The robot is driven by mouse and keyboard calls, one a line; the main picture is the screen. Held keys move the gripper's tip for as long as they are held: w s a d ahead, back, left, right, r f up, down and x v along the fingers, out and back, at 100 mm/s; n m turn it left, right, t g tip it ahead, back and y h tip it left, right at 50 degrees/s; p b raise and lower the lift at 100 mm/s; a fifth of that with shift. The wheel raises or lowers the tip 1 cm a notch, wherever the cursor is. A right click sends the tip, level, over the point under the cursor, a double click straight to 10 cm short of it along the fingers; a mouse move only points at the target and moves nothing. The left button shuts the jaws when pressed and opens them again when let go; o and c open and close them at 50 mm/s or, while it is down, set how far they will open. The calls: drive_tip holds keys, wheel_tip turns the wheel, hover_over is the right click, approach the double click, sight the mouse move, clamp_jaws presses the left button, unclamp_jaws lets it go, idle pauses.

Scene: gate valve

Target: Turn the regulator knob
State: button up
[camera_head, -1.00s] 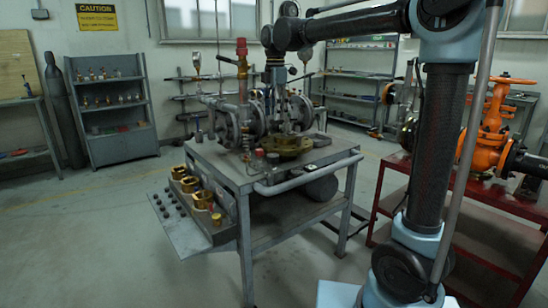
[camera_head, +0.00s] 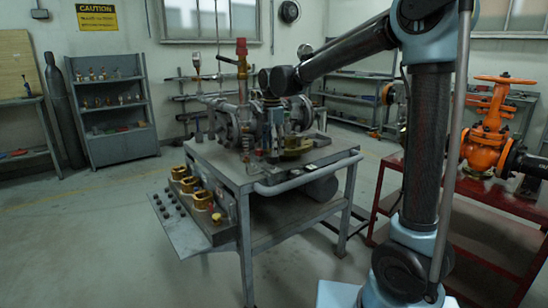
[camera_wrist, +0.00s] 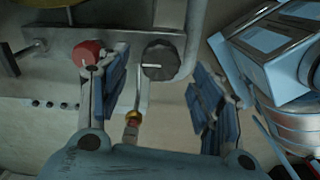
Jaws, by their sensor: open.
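In the wrist view a round black knob (camera_wrist: 158,60) with a pale pointer mark sits on a metal bench edge. A red knob (camera_wrist: 88,53) with a white mark is left of it. My gripper (camera_wrist: 160,82) is open and empty, its blue-padded fingers on either side below the black knob. The left finger comes up between the two knobs, overlapping the red one's edge in the picture. Contact cannot be told. Which knob is the regulator's is not labelled. In the head view my gripper (camera_head: 273,138) hangs over the workbench (camera_head: 235,180), and the knobs are hard to make out.
Pipes and flanges (camera_head: 230,122) crowd the bench's back, with a red-topped fitting (camera_head: 241,50) standing tall. Brass parts (camera_head: 190,185) line its left front. A bench rail (camera_head: 305,175) runs along the front. An orange gate valve (camera_head: 483,142) stands on a red cart at right.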

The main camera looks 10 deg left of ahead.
sight(273, 160)
drive_tip(key=shift+f, duration=1.9)
